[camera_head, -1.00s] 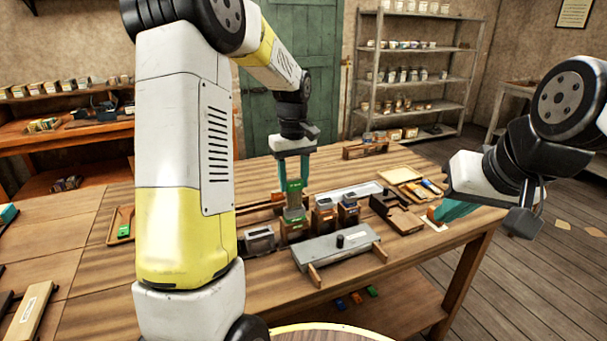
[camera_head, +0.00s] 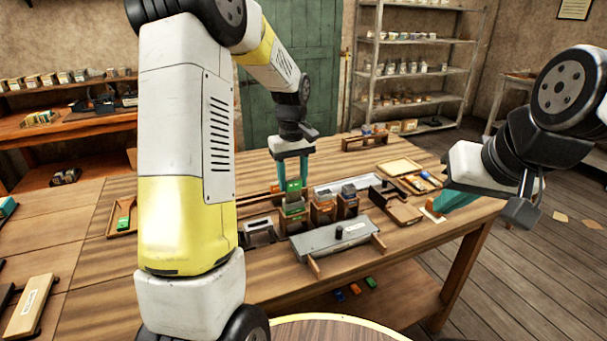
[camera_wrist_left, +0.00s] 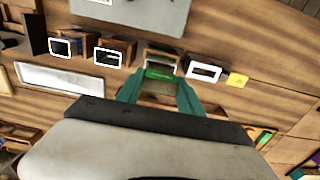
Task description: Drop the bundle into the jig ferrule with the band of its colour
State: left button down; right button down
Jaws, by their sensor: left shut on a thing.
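The green also shows between the teal fingers in the left wrist view (camera_wrist_left: 160,74). The bundle's lower end overlaps the leftmost wooden jig block (camera_head: 294,219) and its ferrule; how deep it sits is hidden. Two more ferrule blocks stand to its right, a middle one (camera_head: 323,213) and a right one (camera_head: 347,205); their band colours are hard to read. My right gripper (camera_head: 452,203) is at the table's right side, its finger gap unclear.
A pale tray (camera_head: 345,187) lies behind, and a tray of coloured pieces (camera_head: 418,183) at right.

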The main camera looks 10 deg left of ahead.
pick_arm(q)
jog(key=shift+f, duration=0.15)
jog(key=shift+f, duration=1.8)
jog(key=c, duration=0.7)
grip_release()
jog(key=shift+r, duration=0.15)
notch_tip(320, 180, up, 8)
jog(key=shift+f, duration=0.2)
